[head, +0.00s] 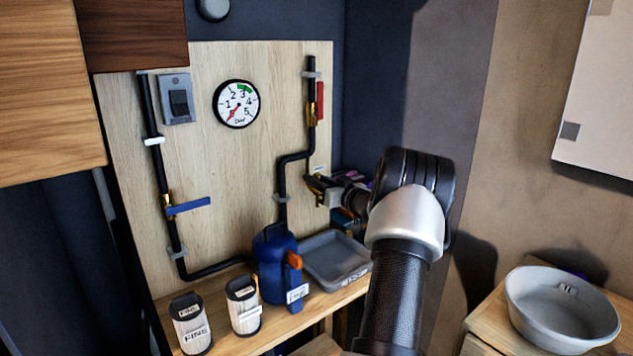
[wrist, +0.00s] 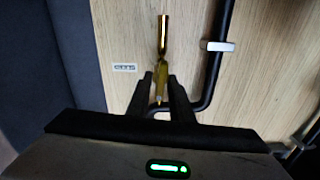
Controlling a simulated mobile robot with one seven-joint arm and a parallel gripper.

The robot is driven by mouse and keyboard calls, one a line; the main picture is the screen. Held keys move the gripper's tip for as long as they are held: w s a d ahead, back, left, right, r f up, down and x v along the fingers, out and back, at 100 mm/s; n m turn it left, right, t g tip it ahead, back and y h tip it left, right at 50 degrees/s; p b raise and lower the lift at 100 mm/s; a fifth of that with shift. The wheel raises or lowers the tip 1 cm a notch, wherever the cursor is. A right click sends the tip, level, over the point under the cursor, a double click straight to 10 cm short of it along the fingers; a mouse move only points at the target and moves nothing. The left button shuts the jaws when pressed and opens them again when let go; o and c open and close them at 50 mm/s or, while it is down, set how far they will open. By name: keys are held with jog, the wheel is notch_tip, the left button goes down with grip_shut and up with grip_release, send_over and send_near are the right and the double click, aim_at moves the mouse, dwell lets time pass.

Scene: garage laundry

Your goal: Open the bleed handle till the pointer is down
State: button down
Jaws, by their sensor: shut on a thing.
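The bleed handle (wrist: 158,82) is a small yellow lever below a brass fitting (wrist: 163,35) in the wrist view. My gripper (wrist: 160,90) is shut on it, with a dark finger on each side. In the head view my gripper (head: 326,188) reaches the brass bleed valve (head: 314,182) low on the right of the wooden board; the handle there is mostly hidden by the fingers. The round white gauge (head: 236,104) hangs at the upper middle of the board. Its red pointer slants to the lower left, near the low end of the scale.
A blue lever (head: 188,206) sits on the left pipe and a red lever (head: 320,102) on the right pipe. A switch (head: 179,102) is at upper left. Below are a blue vessel (head: 272,262), a grey tray (head: 318,278) and two tins (head: 190,325). A basin (head: 560,325) stands right.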

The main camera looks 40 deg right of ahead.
jog(key=shift+f, duration=0.1)
jog(key=c, duration=1.8)
grip_release()
jog(key=shift+c, duration=0.2)
jog(key=s+a+p, duration=0.1)
jog(key=s+a, duration=0.1)
jog(key=s, duration=1.5)
jog(key=shift+s+p, duration=0.2)
jog(key=shift+p, duration=0.15)
